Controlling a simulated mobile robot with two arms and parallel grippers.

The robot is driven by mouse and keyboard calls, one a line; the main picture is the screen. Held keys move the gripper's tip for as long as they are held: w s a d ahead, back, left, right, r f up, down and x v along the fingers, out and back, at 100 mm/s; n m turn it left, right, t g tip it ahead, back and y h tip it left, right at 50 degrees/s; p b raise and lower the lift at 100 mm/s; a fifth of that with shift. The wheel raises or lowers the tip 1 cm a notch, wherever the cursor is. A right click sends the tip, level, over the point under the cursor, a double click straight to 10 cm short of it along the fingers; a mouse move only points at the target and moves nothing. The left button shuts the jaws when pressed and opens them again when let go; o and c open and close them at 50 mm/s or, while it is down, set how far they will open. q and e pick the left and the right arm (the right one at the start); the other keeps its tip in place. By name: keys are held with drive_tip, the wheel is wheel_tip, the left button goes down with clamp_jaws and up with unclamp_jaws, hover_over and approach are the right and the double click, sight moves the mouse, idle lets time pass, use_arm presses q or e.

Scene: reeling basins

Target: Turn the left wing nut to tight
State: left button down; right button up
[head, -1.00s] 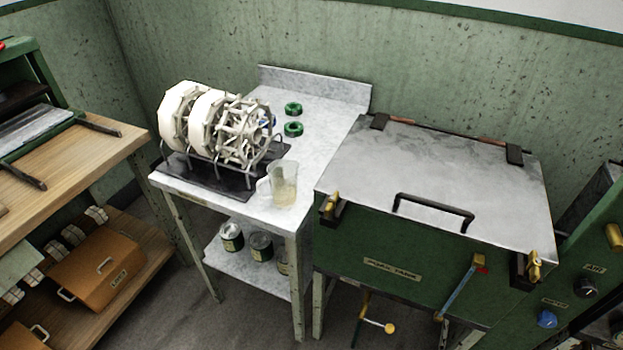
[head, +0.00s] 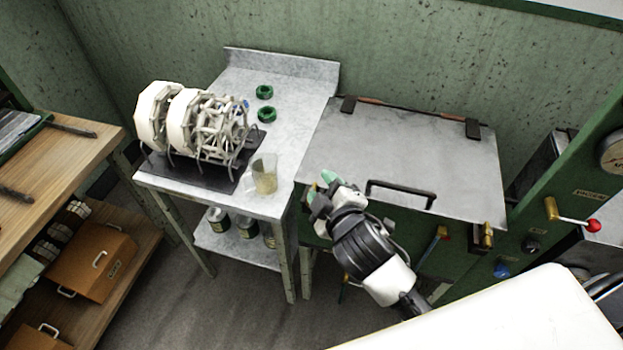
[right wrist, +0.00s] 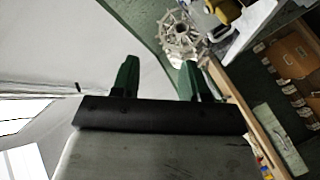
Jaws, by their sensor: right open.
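The tank (head: 400,255) is green with a grey metal lid (head: 430,150) that is closed and has a black handle. The left wing nut is hidden behind my right gripper (head: 320,184), at the lid's front left corner in the head view. My right gripper has green fingertips and is open and empty at that corner. In the right wrist view its two fingers (right wrist: 158,78) stand apart, with nothing seen between them. I cannot make out the left wing nut there. The brass right wing nut (head: 487,234) shows at the front right corner. My left gripper is out of view.
A side table (head: 215,85) left of the tank bears white reels (head: 185,120), a beaker (head: 264,175) and green rings (head: 266,114). A lever with a red knob (head: 593,225) is on the panel at right.

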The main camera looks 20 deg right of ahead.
drive_tip(key=w+a+r+n+t+y, duration=0.3)
drive_tip(key=a+r+n+y, duration=0.85)
drive_tip(key=r+n, duration=0.4)
drive_tip(key=s+a+n+g+y, duration=0.3)
drive_tip(key=a+n+g+y, duration=0.4)
drive_tip(key=n, duration=0.8)
drive_tip(key=n+g+h, duration=1.1)
drive_tip(key=n+h, duration=0.8)
drive_tip(key=n, duration=0.3)
approach(312, 189)
drive_tip(key=f+p, duration=0.1)
drive_tip(key=f, duration=0.2)
drive_tip(key=f+p, duration=0.1)
drive_tip(key=f, duration=0.2)
drive_tip(key=f+p, duration=0.2)
drive_tip(key=f, duration=0.1)
drive_tip(key=shift+s+a+f, duration=0.1)
drive_tip(key=shift+s+a, duration=0.05)
drive_tip(key=shift+a, duration=0.15)
drive_tip(key=shift+f, duration=0.5)
